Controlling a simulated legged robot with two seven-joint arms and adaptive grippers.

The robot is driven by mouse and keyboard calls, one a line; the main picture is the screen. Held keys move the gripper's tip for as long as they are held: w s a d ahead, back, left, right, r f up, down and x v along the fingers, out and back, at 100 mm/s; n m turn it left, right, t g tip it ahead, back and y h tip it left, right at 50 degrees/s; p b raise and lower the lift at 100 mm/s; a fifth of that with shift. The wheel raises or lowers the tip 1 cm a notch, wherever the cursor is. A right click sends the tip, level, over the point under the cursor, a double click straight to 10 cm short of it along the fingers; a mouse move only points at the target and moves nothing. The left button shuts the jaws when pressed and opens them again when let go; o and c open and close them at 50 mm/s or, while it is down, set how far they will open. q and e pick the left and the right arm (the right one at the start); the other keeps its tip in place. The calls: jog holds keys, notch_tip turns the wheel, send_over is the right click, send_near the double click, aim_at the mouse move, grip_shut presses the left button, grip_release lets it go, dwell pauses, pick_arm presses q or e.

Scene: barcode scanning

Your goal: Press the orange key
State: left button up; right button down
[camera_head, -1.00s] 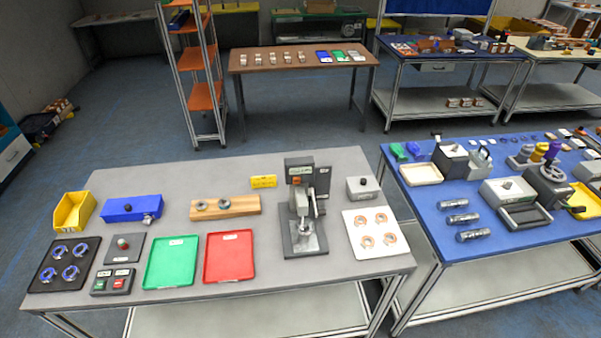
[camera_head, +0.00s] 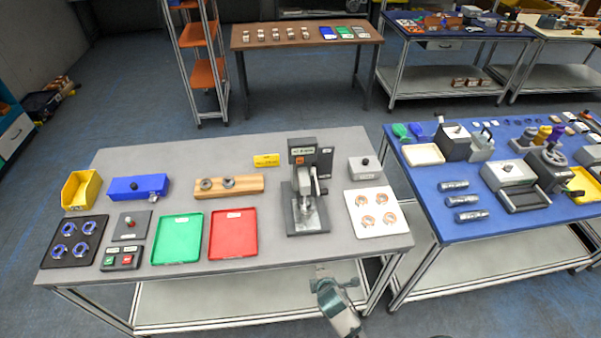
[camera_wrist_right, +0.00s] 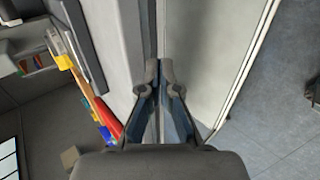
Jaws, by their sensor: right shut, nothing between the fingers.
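A small orange key (camera_head: 299,160) sits on the upper front of the grey press machine (camera_head: 308,217), which stands on the grey table right of the red tray. My right gripper (camera_head: 322,271) is at the bottom of the head view, in front of the table's front edge and below the press, well apart from the key. In the right wrist view its two fingers (camera_wrist_right: 158,70) are shut with nothing between them. The orange key cannot be made out in the wrist view. My left gripper is not in view.
The grey table (camera_head: 270,257) holds a red tray (camera_head: 233,234), a green tray (camera_head: 178,240), a wooden block with rings (camera_head: 245,184) and a white plate with copper rings (camera_head: 372,227). A blue table (camera_head: 440,215) stands at the right. A strip of tabletop before the press is clear.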

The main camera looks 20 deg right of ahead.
aim_at(299, 162)
jog(key=w+r+n+t, duration=0.2)
jog(key=w+r+n, duration=0.2)
jog(key=r+n, duration=0.2)
jog(key=w+r+n+t+h, duration=0.1)
jog(key=w+r+n+t, duration=0.2)
jog(key=r+n, duration=0.3)
jog(key=w+r+n+t, duration=0.3)
jog(key=w+r+n, duration=0.2)
jog(key=r, duration=0.6)
jog(key=shift+w+r+n+h, duration=0.25)
jog(key=shift+w+n+h, duration=0.05)
jog(key=shift+w+n, duration=0.1)
jog(key=p+x, duration=0.1)
jog(key=x, duration=1.3)
